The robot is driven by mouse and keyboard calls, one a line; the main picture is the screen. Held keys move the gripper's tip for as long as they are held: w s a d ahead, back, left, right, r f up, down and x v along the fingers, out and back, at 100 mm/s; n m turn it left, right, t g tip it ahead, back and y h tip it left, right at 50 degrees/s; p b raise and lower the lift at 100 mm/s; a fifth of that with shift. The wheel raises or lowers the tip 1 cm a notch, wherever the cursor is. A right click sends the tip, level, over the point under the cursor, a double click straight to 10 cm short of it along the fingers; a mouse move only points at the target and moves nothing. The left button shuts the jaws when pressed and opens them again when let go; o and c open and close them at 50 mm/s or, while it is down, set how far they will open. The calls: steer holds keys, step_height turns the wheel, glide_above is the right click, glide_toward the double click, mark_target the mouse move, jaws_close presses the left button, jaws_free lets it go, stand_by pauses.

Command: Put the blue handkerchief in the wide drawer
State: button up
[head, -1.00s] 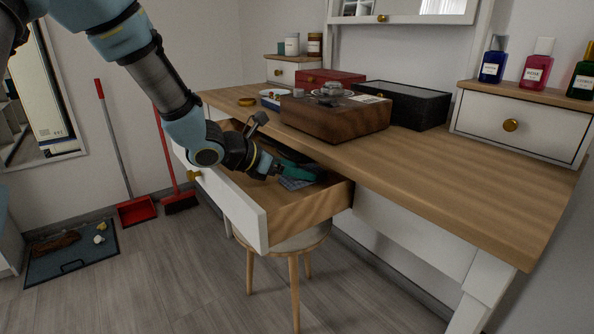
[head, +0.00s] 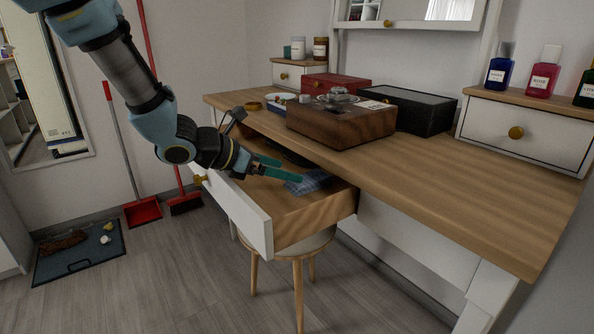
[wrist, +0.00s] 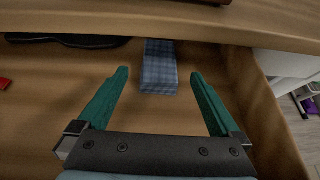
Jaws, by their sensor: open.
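The blue checked handkerchief (head: 309,182) lies folded on the floor of the wide drawer (head: 318,215), which is pulled out from the desk. In the wrist view the handkerchief (wrist: 159,68) sits just ahead of and between my fingertips, with its far end close to the desktop's edge. My gripper (head: 292,170) is open and empty, with its two green fingers apart inside or just over the drawer. In the wrist view the gripper (wrist: 158,75) does not touch the cloth.
A dark flat item (wrist: 70,40) lies at the drawer's back left. The desktop (head: 440,170) overhangs the drawer's back. A wooden box (head: 340,125), a black box (head: 415,108) and a red box (head: 335,84) stand on it. A stool (head: 290,246) is below.

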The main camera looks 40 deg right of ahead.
steer(key=shift+p+v, duration=0.4)
steer(key=shift+v, duration=2.35)
